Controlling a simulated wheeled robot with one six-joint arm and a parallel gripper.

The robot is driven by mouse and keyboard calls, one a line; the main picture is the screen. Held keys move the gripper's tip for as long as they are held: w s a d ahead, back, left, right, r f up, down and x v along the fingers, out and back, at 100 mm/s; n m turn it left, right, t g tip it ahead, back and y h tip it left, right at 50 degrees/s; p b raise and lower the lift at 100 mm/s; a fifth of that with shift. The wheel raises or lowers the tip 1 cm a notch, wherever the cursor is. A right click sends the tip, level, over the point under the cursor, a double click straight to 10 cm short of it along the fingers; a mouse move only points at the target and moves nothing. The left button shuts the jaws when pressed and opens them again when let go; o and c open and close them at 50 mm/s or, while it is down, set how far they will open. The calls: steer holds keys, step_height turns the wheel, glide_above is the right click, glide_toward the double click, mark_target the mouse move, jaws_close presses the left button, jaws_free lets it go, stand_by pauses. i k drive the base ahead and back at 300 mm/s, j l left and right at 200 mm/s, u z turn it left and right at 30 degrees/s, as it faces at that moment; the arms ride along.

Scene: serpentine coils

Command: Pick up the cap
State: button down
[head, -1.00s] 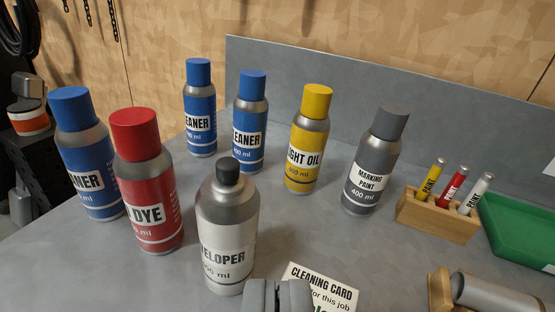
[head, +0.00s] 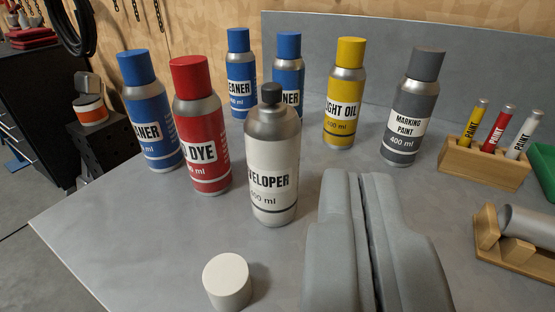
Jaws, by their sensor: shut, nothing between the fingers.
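A white round cap (head: 227,281) stands on the grey table near the bottom of the view, in front of the developer can. The developer can (head: 272,165) is silver with a white label and a small black nozzle on top. My gripper (head: 355,178) is shut and empty, with its grey fingers pressed together. It is to the right of the cap and apart from it, and to the right of the developer can. The cleaning card is not visible.
A red dye can (head: 202,130) and a blue cleaner can (head: 150,115) stand left of the developer can. More blue cleaner cans, a yellow light oil can (head: 344,100) and a grey marking paint can (head: 412,110) stand behind. A wooden marker rack (head: 485,165) is at right. The front left table is clear.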

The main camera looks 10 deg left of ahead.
mark_target(227, 280)
steer(key=k+u, duration=0.35)
steer(key=k, duration=0.8)
